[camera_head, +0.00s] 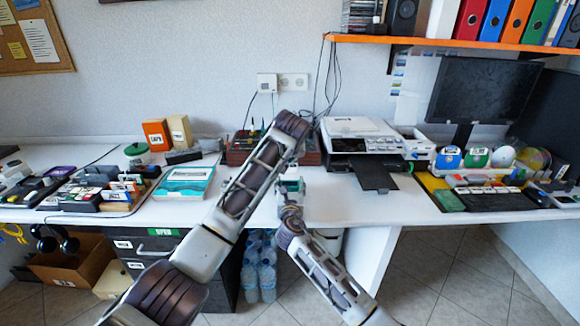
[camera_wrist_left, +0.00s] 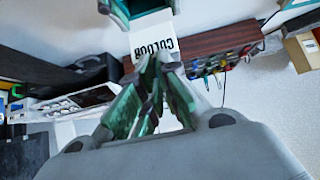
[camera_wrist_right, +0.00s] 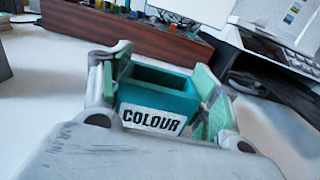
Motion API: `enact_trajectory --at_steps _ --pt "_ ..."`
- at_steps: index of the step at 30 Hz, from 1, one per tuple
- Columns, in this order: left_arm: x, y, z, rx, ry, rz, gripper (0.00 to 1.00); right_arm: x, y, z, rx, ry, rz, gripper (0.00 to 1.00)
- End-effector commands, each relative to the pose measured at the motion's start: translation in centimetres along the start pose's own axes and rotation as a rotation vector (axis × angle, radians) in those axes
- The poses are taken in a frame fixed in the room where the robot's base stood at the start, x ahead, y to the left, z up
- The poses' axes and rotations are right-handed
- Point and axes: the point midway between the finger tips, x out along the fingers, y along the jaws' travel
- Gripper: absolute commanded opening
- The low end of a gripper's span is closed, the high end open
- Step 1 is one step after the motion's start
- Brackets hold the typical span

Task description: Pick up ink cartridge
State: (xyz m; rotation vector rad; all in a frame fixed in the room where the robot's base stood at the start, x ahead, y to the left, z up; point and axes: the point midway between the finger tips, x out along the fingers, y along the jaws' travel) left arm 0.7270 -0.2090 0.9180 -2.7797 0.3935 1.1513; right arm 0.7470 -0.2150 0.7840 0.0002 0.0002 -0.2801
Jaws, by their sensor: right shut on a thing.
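A teal ink cartridge (camera_wrist_right: 151,103) with a white COLOUR label and an open hollow top sits between the fingers of my right gripper (camera_wrist_right: 164,70), which is shut on it. In the head view the cartridge (camera_head: 292,186) is small, near the table's front edge below the red-brown rack. My left gripper (camera_wrist_left: 155,64) has its fingertips together with nothing visible between them. In the left wrist view they are just beside the cartridge's upside-down label (camera_wrist_left: 156,40); I cannot tell whether they touch it. In the head view my left forearm hides most of the left hand.
A red-brown rack (camera_head: 309,158) stands behind the cartridge. A printer (camera_head: 362,140) with a black tray stands to the right. A teal-white box (camera_head: 185,182) and crowded trays lie left.

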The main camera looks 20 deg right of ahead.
Motion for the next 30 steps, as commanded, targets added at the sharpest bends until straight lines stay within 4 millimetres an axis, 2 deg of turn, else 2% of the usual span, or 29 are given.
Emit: enact_trajectory --at_steps 6,19,20,21,25,30 --pt "-0.81 0.01 -0.81 0.001 0.000 0.000 0.00 -0.01 -0.01 -0.05 0.000 0.001 0.000 0.38" --pt "-0.86 0.02 -0.84 0.001 0.000 0.000 0.00 -0.01 0.00 -0.05 0.000 0.001 0.000 0.38" --pt "-0.86 0.02 -0.84 0.001 0.000 0.000 0.00 -0.01 0.00 -0.05 0.000 0.001 0.000 0.65" --pt "-0.85 0.01 -0.84 0.001 0.000 0.000 0.00 -0.01 0.00 -0.05 0.000 0.001 0.000 0.70" --pt "-0.85 0.01 -0.84 0.001 0.000 0.000 0.00 -0.01 0.00 -0.04 0.000 0.001 0.000 0.86" --pt "-0.85 0.01 -0.84 0.001 0.000 0.000 0.00 0.00 0.00 -0.02 0.000 0.000 0.000 0.86"
